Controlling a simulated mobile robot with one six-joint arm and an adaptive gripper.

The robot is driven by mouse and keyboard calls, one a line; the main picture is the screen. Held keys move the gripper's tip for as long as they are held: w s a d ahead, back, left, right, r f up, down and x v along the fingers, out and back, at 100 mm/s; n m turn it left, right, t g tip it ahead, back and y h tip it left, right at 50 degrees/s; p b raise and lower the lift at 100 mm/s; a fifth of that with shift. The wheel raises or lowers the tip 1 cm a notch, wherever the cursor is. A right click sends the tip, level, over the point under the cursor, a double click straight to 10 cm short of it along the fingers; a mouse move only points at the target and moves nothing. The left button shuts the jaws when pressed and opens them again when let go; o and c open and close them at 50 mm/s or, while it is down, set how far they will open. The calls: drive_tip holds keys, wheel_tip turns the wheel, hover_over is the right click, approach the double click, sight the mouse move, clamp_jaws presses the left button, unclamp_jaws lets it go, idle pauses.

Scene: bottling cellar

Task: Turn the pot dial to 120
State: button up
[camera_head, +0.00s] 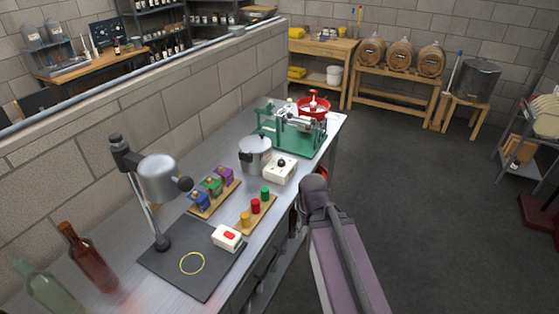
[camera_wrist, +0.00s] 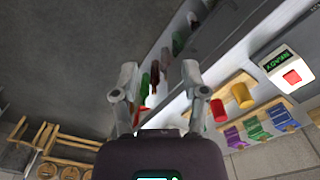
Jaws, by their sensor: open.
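The pot dial appears to be the black knob (camera_head: 281,162) on a small white box (camera_head: 279,173) on the steel bench, beside a silver lidded pot (camera_head: 257,150). The dial's markings are too small to read. In the wrist view my gripper (camera_wrist: 160,80) is open, its two fingers apart with nothing between them. In the head view my arm stands at the bench's front edge, to the right of and below the dial box, and hides most of the gripper. I cannot make out the dial or the pot in the wrist view.
Wooden trays with colored blocks (camera_head: 212,187) and cylinders (camera_head: 255,205) lie in front. A red-button box (camera_head: 227,237), a lamp (camera_head: 158,178) and bottles (camera_head: 86,258) stand nearer.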

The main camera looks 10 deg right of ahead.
drive_tip(key=shift+w+a, duration=0.1)
drive_tip(key=shift+a, duration=0.1)
drive_tip(key=o, duration=0.3)
drive_tip(key=shift+o, duration=0.4)
drive_tip(key=shift+w, duration=0.1)
wheel_tip(320, 180, up, 6)
drive_tip(key=n+p, duration=0.6)
drive_tip(key=n, duration=0.9)
hover_over(281, 161)
drive_tip(key=shift+d, duration=0.1)
drive_tip(key=shift+f, duration=0.2)
wheel_tip(281, 161, down, 13)
drive_tip(key=b, duration=1.3)
drive_tip(key=shift+f+b, duration=0.2)
drive_tip(key=shift+b, duration=0.15)
